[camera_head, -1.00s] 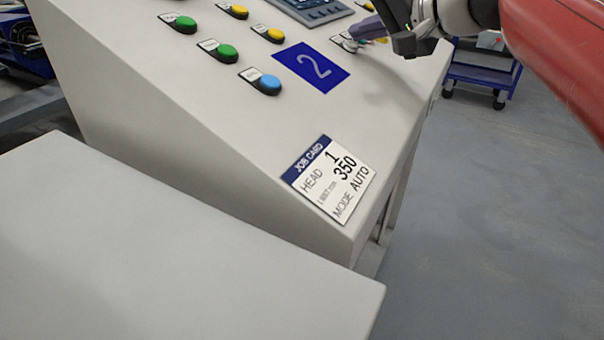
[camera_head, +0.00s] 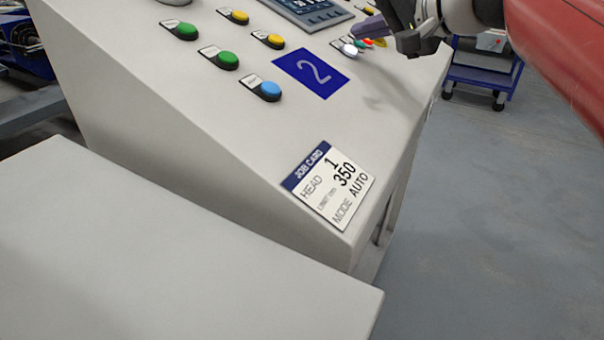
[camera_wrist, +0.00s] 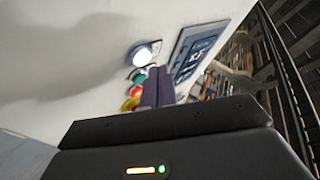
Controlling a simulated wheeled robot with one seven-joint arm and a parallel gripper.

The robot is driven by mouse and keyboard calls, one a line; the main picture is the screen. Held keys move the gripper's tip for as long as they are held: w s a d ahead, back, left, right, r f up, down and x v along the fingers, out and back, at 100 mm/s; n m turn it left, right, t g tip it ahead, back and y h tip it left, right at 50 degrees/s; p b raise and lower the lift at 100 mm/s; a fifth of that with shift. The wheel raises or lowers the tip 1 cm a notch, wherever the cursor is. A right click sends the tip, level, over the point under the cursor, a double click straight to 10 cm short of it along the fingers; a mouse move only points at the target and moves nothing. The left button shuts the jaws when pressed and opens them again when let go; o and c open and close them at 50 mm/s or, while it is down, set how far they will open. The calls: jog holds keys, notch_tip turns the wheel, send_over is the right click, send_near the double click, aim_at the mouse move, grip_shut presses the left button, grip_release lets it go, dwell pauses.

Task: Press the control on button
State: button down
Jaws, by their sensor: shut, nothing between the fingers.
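A console with a sloped panel (camera_head: 225,130) carries the buttons. A round white button (camera_head: 349,50) near the panel's right edge looks bright and lit; it also shows bright in the wrist view (camera_wrist: 147,53). Its label is too small to read, so I cannot confirm that it is the control on button. My gripper (camera_head: 371,27) is shut and empty, its dark fingers just above and beside the white button, seemingly apart from it. In the wrist view the fingertips (camera_wrist: 157,80) lie in front of the panel, to the lower right of that button.
A green button (camera_wrist: 139,75), a red one (camera_wrist: 136,90) and a yellow one (camera_wrist: 130,105) sit close beside the white one. A screen (camera_head: 310,10) is nearby. Further left are green, yellow and blue buttons (camera_head: 268,91). A blue cart (camera_head: 483,75) stands behind on open floor.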

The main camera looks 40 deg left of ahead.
jog(key=shift+r, duration=0.15)
notch_tip(320, 180, up, 5)
jog(key=d+p, duration=0.2)
jog(key=p, duration=0.1)
jog(key=shift+w+d+r+p, duration=0.15)
jog(key=shift+d+r+p, duration=0.05)
jog(key=shift+d+p, duration=0.15)
jog(key=shift+f, duration=0.1)
dwell(0.6)
